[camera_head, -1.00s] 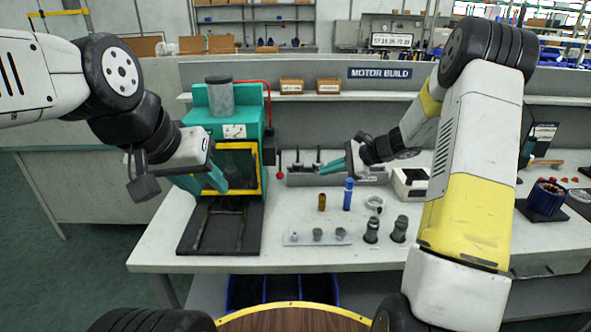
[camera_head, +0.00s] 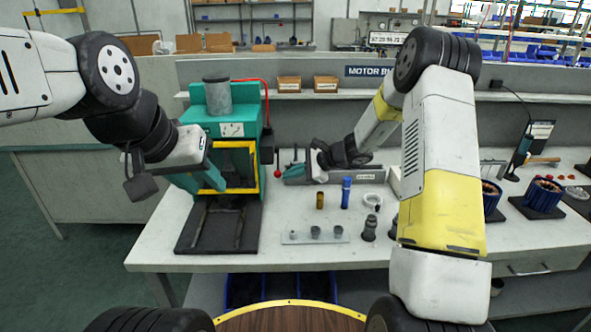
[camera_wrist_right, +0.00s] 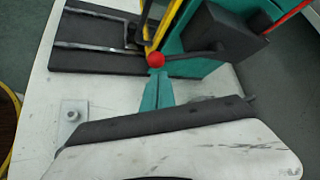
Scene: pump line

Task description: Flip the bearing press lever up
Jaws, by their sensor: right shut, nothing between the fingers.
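The bearing press (camera_head: 190,140) is a teal machine with a grey cylinder on top and a yellow-framed front. Its dark lever (camera_head: 277,156) hangs down at the press's right side and ends in a red ball (camera_head: 278,173). In the right wrist view the lever (camera_wrist_right: 200,50) runs from a dark block to the red ball (camera_wrist_right: 156,59). My right gripper (camera_wrist_right: 157,76) is shut and empty, its fingertips right at the ball; I cannot tell whether they touch. It also shows in the head view (camera_head: 290,165). My left gripper (camera_head: 217,183) is before the yellow frame; its jaw opening is unclear.
A dark base plate (camera_head: 190,240) lies before the press. A brown cylinder (camera_head: 320,200), a blue cylinder (camera_head: 346,192) and a light plate with small grey parts (camera_head: 295,238) stand to its right. A grey rack (camera_head: 365,175) is behind my right gripper.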

